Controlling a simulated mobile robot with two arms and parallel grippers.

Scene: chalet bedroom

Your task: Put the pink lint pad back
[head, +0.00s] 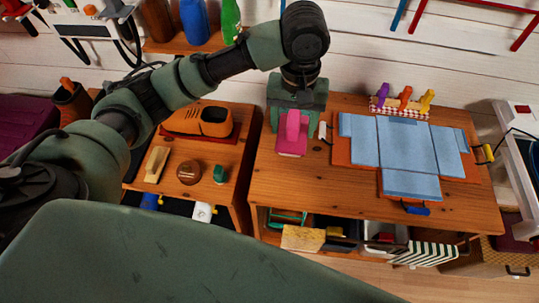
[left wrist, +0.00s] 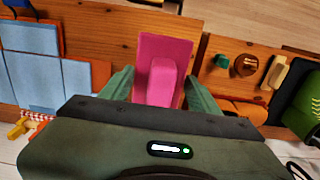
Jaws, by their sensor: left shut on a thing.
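The pink lint pad (head: 292,140) is a flat pink plate with a raised block handle. My left gripper (head: 292,120) is shut on its handle, above the left part of the wooden table. In the left wrist view the pink lint pad (left wrist: 177,47) sits between the two green fingers of my left gripper (left wrist: 160,80), plate spread out beyond them. I cannot tell whether the plate touches the tabletop. My right gripper is not in view.
Folded blue cloth (head: 408,145) lies on an orange board to the right, with colored clips (head: 405,98) behind it. A lower cabinet on the left holds a brush (head: 156,164), a brown round thing (head: 189,172) and an orange shoe-like thing (head: 200,121). The table front (head: 300,200) is bare.

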